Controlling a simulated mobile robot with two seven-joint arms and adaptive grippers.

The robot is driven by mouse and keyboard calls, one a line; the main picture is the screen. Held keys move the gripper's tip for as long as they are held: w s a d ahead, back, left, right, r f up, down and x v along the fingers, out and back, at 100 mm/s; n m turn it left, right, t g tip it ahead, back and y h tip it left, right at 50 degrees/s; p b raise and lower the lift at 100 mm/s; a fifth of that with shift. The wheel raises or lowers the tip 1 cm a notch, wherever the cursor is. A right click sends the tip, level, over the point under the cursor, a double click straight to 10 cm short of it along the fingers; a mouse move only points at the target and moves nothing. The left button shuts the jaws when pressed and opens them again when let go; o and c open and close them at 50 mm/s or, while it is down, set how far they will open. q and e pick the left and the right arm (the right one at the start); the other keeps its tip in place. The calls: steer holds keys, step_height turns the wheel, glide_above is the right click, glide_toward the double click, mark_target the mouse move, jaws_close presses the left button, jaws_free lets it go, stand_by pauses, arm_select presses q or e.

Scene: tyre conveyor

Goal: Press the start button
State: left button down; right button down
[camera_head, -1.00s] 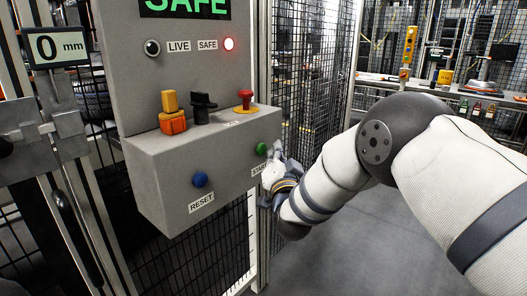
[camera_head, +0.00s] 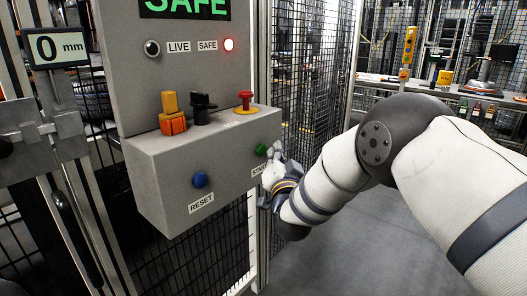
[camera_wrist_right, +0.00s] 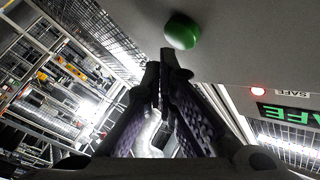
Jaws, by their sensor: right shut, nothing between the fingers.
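The green start button (camera_head: 261,149) is on the front face of the grey control box (camera_head: 150,185), above a partly hidden START label. My right gripper (camera_head: 274,152) is shut and empty, just right of the button in the head view. In the right wrist view the green button (camera_wrist_right: 182,31) sits just beyond and slightly right of the closed fingertips (camera_wrist_right: 166,62). A gap shows between them in that view; I see no clear contact. My left gripper is not in view.
A blue reset button (camera_head: 200,179) is on the same face. An orange switch (camera_head: 172,113), a black selector (camera_head: 202,108) and a red knob (camera_head: 245,102) are on top. The red lamp (camera_head: 228,44) beside SAFE is lit. Mesh fencing (camera_head: 305,75) stands behind my gripper.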

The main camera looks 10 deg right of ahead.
steer(key=shift+w+a, duration=0.25)
steer(key=shift+w, duration=0.1)
steer(key=shift+w+a+b, duration=0.3)
steer(key=shift+w+b, duration=0.05)
stand_by(0.7)
stand_by(0.4)
steer(key=shift+s+d+p, duration=0.55)
steer(key=shift+s, duration=0.15)
